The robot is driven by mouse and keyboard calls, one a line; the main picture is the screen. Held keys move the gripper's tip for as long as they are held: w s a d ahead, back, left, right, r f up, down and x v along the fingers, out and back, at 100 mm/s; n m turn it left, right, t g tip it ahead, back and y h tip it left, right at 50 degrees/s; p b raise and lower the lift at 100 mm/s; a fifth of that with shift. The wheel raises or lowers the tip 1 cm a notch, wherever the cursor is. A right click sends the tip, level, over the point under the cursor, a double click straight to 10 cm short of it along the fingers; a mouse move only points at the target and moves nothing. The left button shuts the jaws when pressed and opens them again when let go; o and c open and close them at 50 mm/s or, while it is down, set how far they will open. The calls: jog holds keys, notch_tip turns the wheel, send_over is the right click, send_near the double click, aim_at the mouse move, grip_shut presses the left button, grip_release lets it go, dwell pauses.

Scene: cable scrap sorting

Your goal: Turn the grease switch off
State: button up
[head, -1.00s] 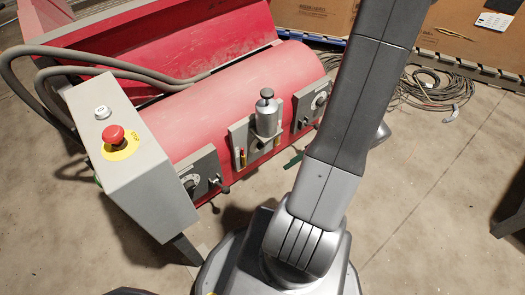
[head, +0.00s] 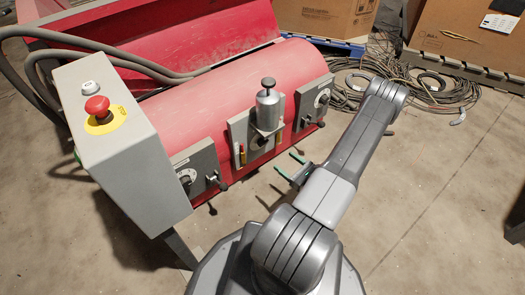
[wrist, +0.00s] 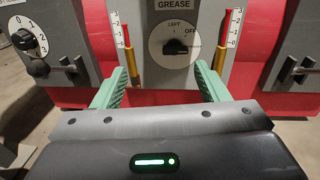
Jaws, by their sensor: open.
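I cannot tell for sure which mark the knob points to. In the head view the grease panel (head: 236,127) is on the red machine, below a grey canister (head: 268,108). My gripper (head: 290,164) is open and empty in front of that panel. Its green fingers also show in the wrist view (wrist: 160,70), spread below and either side of the knob, apart from it.
Red-and-yellow gauges (wrist: 128,50) with scales flank the dial. Neighbouring panels carry a numbered dial (wrist: 28,40) with a lever and another lever (wrist: 303,66). A grey box with a red emergency button (head: 97,107) stands left. Cables (head: 430,90) lie on the floor behind.

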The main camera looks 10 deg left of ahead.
aim_at(263, 142)
jog(key=w+a+f+m+t+b, duration=0.1)
jog(key=w+a+f+t+b, duration=0.1)
jog(key=w+a, duration=0.7)
jog(key=shift+w+a+f+m+h+b, duration=0.2)
jog(key=shift+a+f+m+h+b, duration=0.35)
jog(key=shift+b, duration=0.55)
jog(key=shift+a+f, duration=0.1)
jog(key=shift+c, duration=0.2)
jog(key=shift+n, duration=0.25)
jog(key=c, duration=1)
